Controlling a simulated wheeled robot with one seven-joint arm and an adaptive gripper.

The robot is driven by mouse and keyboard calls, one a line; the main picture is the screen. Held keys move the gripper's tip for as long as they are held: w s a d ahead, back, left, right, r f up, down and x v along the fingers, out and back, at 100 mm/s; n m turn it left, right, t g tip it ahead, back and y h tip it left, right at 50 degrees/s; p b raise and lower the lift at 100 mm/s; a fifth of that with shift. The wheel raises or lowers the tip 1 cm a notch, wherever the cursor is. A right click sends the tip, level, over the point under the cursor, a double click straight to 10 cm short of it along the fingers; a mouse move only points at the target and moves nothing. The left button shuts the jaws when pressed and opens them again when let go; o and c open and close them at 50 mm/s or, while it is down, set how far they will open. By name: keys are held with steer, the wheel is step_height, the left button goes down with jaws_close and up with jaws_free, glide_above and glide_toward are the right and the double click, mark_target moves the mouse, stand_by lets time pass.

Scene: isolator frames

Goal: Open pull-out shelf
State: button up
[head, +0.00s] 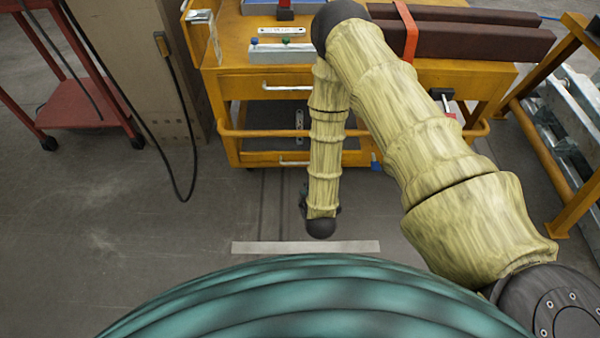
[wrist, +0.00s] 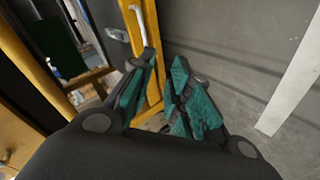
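The orange workbench cart (head: 225,82) has a lower pull-out shelf with an orange front (head: 262,158) and a pale bar handle (head: 293,162). In the wrist view the orange front (wrist: 153,88) runs steeply down the picture, with the handle (wrist: 138,24) near its top. My gripper (wrist: 165,62) has its teal-padded fingers apart, with nothing seen between them. The fingertips appear just short of the front, below the handle in the picture; I cannot tell the exact gap. In the head view my arm hides part of the shelf and most of the gripper.
An upper drawer handle (head: 287,87) and an orange rail (head: 245,133) lie above the shelf. Dark red beams (head: 470,38) lie on the cart top. A red trolley (head: 75,105) stands left, an orange frame (head: 535,130) right. Grey floor (head: 215,215) before the cart is mostly clear.

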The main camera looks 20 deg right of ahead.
mark_target(300, 163)
steer(key=shift+w+d+f+n+t+h+b, duration=0.65)
steer(key=shift+w+f+b, duration=1.05)
steer(key=shift+w+b, duration=1.3)
steer(key=shift+w+d+f+n+t+h+b, duration=0.35)
steer(key=shift+w+f+n+t+b, duration=0.55)
steer(key=shift+w+f+b, duration=1.95)
steer(key=shift+w+d+f+n+t+h+b, duration=0.7)
steer(key=shift+w+b, duration=1.4)
steer(key=shift+w, duration=2)
steer(key=shift+a+r, duration=0.15)
steer(key=shift+a, duration=0.1)
jaws_close()
